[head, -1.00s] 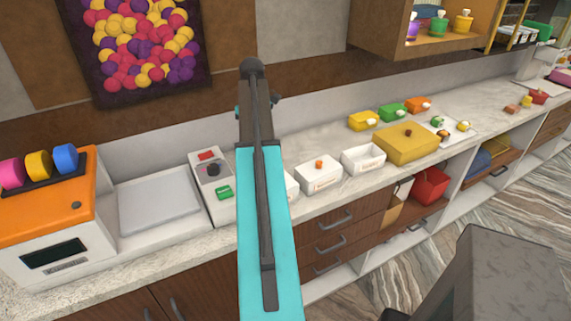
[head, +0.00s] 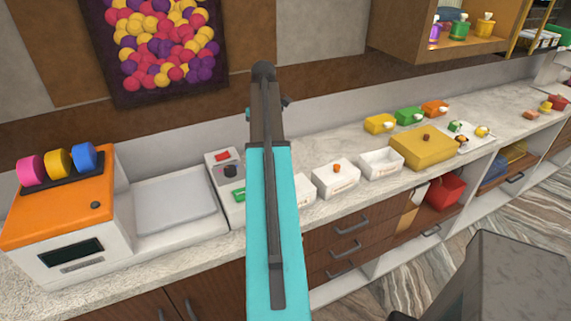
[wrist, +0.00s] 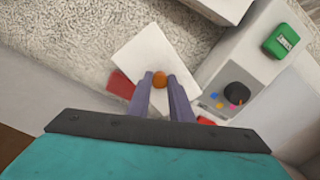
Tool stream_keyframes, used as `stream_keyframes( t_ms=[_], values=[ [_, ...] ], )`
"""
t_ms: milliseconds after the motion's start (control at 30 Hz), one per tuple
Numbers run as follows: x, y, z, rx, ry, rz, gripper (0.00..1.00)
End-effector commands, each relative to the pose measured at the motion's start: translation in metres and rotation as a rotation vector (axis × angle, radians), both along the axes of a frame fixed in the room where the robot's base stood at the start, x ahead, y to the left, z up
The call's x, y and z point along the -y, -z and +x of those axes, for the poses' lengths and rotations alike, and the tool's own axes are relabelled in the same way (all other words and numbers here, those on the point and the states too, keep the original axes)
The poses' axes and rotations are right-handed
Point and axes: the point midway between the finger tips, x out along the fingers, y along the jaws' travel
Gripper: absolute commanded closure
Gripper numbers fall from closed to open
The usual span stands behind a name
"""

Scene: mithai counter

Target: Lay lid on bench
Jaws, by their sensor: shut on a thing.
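In the wrist view my gripper (wrist: 166,82) is shut on the orange knob of a square white lid (wrist: 150,55). The lid lies beyond the fingertips, over the speckled bench top (wrist: 75,30); I cannot tell whether it touches the bench. A red thing (wrist: 119,84) shows partly from under the lid's left edge. In the head view the pale bench (head: 355,138) runs along the wall; my arm hides my gripper and the held lid there.
Right of the lid is a white device with a dark knob (wrist: 236,93) and a green part (wrist: 282,41). In the head view a lidded white box (head: 335,182), an open white box (head: 381,164) and a yellow box (head: 423,149) stand right of my arm.

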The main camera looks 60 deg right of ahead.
Motion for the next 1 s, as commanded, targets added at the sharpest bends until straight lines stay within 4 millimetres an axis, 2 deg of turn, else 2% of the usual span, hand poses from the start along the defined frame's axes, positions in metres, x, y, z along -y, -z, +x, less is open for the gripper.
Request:
stream_keyframes(
  t_ms=[400, 1000],
  values=[
    [-0.001, 0.047, 0.001, -0.001, -0.002, 0.001, 1.0],
    [-0.001, 0.059, 0.001, 0.0, -0.001, 0.0, 1.0]
  ],
)
